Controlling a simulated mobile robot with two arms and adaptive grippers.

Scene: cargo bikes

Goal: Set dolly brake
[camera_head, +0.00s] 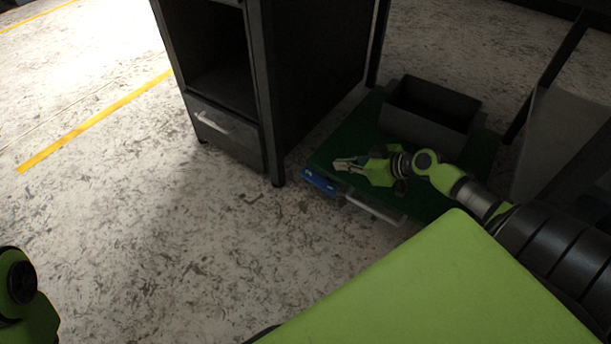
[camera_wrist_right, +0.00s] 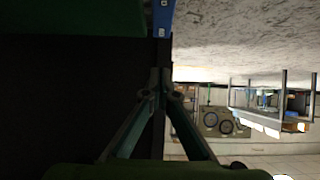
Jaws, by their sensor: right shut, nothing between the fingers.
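The dolly is a low green platform (camera_head: 335,140) beside the dark cabinet. A blue part (camera_head: 320,183), which looks like the brake pedal, sits at its front left corner. A blue piece also shows at the top of the right wrist view (camera_wrist_right: 163,18). My right gripper (camera_head: 338,163) is over the dolly's front edge, just behind and above the blue part. Its fingers are shut with nothing between them, and they meet in the right wrist view (camera_wrist_right: 160,82). I cannot tell whether they touch the dolly. My left gripper is out of view.
A dark open bin (camera_head: 432,107) stands on the dolly. A pale bar (camera_head: 375,208) runs along its front edge. The dark cabinet (camera_head: 325,70) with a drawer (camera_head: 224,130) stands close on the left. The floor (camera_head: 180,240) in front is clear.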

